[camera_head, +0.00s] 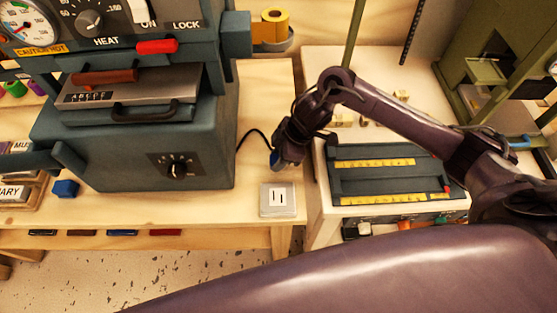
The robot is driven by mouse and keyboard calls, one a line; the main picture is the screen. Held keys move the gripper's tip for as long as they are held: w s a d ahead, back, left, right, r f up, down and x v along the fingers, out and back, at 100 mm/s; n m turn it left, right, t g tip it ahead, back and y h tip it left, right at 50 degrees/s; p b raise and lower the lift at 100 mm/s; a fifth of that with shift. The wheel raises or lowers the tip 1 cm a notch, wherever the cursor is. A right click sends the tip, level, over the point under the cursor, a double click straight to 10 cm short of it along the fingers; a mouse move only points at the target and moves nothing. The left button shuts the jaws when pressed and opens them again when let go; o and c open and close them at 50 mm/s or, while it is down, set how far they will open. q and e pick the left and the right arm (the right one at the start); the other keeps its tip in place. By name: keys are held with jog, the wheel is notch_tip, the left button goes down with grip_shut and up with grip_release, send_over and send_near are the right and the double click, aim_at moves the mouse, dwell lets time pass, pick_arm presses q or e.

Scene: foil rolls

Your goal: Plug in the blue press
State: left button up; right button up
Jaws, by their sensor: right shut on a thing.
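The blue press (150,140) stands on the wooden bench at the left. It has a HEAT dial, a red-handled lever and a round knob on its front. A black cord (252,137) runs from its right side to my right gripper (281,160). My right gripper is shut on a small bluish plug (275,160), mostly hidden by the fingers. A pale square outlet (278,199) with two dark slots lies on the bench, just below and in front of the gripper. The plug is apart from the outlet. My left gripper is not in view.
A gold foil roll (272,27) is at the back. A dark tray with yellow rulers (390,178) and a green machine (492,65) are on the white table at right. A blue block (66,188) lies left of the press. The bench around the outlet is clear.

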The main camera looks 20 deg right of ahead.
notch_tip(320, 180, up, 17)
jog(key=p, duration=0.3)
